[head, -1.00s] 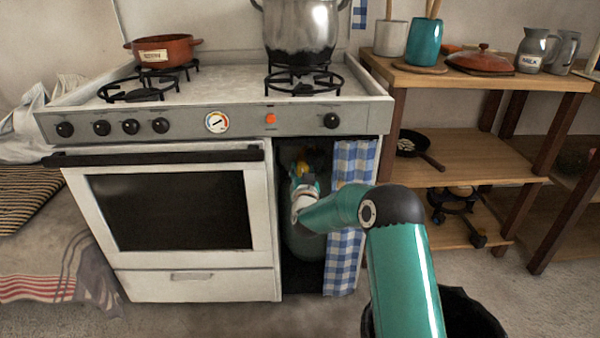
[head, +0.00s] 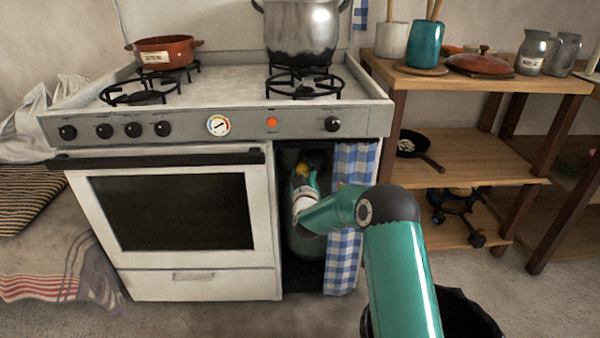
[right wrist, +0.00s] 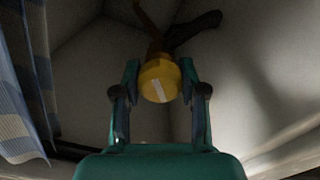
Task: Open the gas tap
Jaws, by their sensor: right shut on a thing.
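The yellow gas tap (right wrist: 159,82) shows in the right wrist view, with a pale stripe on its face that slants slightly. It also shows small in the head view (head: 303,169), inside the dark compartment at the right of the stove. My right gripper (right wrist: 159,80) is shut on the tap, with one finger at each side of it. A green gas bottle (head: 303,242) stands in the compartment below, partly hidden by my right arm. The right fingertips are too small to make out in the head view. My left gripper is in neither view.
A blue checked curtain (head: 343,258) hangs at the right of the compartment and shows at the left in the right wrist view. The oven door (head: 262,220) borders it on the left. Wooden shelves (head: 470,156) stand to the right. A pot (head: 300,30) is on the stove.

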